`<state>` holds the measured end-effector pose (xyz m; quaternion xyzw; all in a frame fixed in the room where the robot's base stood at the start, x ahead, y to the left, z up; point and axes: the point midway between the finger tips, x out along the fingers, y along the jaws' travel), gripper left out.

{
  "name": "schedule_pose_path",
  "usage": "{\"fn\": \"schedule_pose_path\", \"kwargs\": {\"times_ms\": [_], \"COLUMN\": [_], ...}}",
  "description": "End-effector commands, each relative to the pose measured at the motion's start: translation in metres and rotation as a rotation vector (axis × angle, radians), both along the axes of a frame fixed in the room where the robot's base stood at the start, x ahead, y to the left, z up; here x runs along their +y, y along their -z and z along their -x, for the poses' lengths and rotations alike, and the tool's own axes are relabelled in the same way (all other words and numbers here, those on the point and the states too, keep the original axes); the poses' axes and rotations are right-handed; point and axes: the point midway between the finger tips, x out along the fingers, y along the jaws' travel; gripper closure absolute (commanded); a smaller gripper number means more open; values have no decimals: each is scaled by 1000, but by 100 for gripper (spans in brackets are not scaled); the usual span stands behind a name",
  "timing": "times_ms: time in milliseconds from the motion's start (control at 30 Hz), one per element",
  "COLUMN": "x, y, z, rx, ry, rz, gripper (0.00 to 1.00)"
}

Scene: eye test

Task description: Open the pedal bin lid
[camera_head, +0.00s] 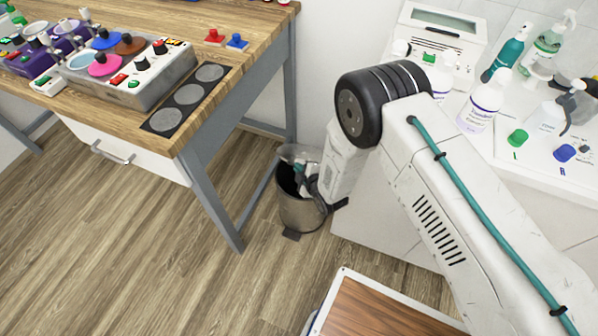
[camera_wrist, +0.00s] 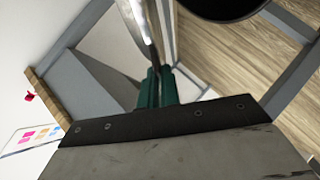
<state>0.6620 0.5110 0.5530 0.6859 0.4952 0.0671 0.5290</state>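The pedal bin (camera_head: 300,212) is a small metal cylinder on the floor between the wooden table and the white cabinet. Its lid (camera_head: 297,152) is raised and tilted up at the back, and the dark inside shows. The pedal (camera_head: 291,235) is at the front foot. My gripper (camera_head: 304,180) is at the bin's mouth, just below the raised lid. In the wrist view its green fingers (camera_wrist: 157,86) are close together. The pale lid edge (camera_wrist: 141,18) comes down to the fingertips; I cannot tell whether it is between them or only against them.
The wooden table (camera_head: 222,110) with grey legs stands left of the bin. The white cabinet (camera_head: 385,225) stands right, with bottles (camera_head: 484,102) on top. A brown-topped surface (camera_head: 370,310) is at the bottom. The wooden floor (camera_head: 150,240) left of the bin is clear.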

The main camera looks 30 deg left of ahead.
Motion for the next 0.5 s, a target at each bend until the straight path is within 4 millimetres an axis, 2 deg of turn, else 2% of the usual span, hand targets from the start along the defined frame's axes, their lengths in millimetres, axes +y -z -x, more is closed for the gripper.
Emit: {"fn": "schedule_pose_path", "kwargs": {"times_ms": [233,300,333,500], "x": [1,1,1,0], "y": [-1,-1,-1,0], "z": [-1,-1,-1,0], "rx": [-2,-2,-2,-2], "ry": [1,1,1,0], "rz": [-2,-2,-2,-1], "gripper": [100,76,74,74]}}
